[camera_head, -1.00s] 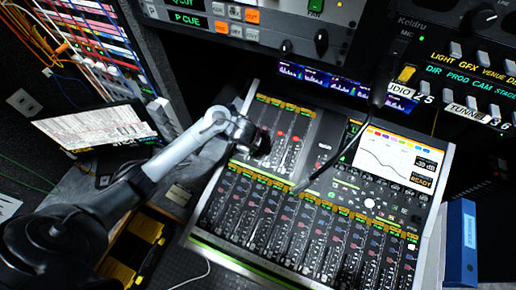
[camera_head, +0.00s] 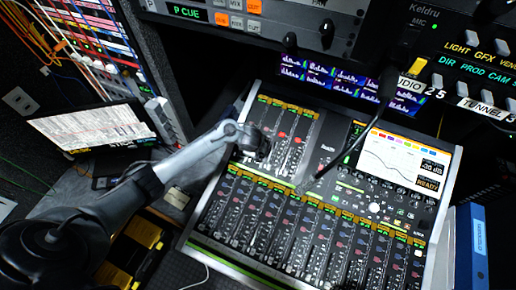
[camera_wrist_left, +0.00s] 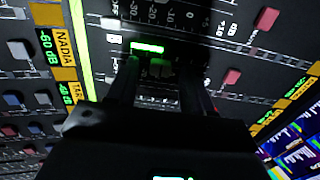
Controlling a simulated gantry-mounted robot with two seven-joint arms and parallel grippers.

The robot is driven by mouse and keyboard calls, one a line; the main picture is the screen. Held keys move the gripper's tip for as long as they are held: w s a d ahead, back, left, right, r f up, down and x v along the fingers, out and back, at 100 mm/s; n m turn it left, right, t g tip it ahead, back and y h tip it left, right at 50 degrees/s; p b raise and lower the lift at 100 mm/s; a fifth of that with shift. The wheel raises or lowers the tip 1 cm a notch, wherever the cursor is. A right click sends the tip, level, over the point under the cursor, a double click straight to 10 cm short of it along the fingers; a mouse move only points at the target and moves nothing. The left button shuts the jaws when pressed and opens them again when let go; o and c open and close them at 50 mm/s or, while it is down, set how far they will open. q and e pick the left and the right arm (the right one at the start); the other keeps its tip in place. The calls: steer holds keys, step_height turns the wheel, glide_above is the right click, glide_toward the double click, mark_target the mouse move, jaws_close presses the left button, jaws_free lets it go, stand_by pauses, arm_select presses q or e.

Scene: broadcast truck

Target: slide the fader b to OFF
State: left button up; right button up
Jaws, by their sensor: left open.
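The mixing console (camera_head: 196,243) fills the middle of the head view, with a block of several faders at its upper left. My left gripper (camera_head: 258,150) is over the left side of that block, low and close to the panel. In the left wrist view the gripper (camera_wrist_left: 157,88) is open, its two dark fingers pointing at the panel. A small dark green piece (camera_wrist_left: 160,68) shows between the fingers, below a lit green bar (camera_wrist_left: 147,47); I cannot tell whether it is the cap of fader b. Red fader caps (camera_wrist_left: 232,76) stand to the right. No letter b is readable.
More faders and knobs fill the console's lower rows. A gooseneck microphone (camera_head: 352,148) crosses the console from the upper right. A laptop (camera_head: 92,130) stands at the left, a blue binder (camera_head: 468,245) at the right. Rack panels (camera_head: 245,22) hang above.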

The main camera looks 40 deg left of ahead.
mark_target(254, 163)
arm_select(q)
steer(key=shift+c, duration=0.5)
jaws_close()
steer(key=shift+s, duration=0.1)
steer(key=s, duration=0.1)
steer(key=s+d+f+p, duration=0.1)
steer(key=s, duration=0.1)
steer(key=s+f+p, duration=0.1)
steer(key=shift+s+d, duration=0.2)
steer(key=shift+s, duration=0.2)
steer(key=shift+f, duration=0.1)
steer(key=shift+o, duration=0.5)
jaws_free()
steer(key=shift+s+d+f, duration=0.1)
steer(key=shift+s, duration=0.1)
steer(key=shift+w, duration=0.1)
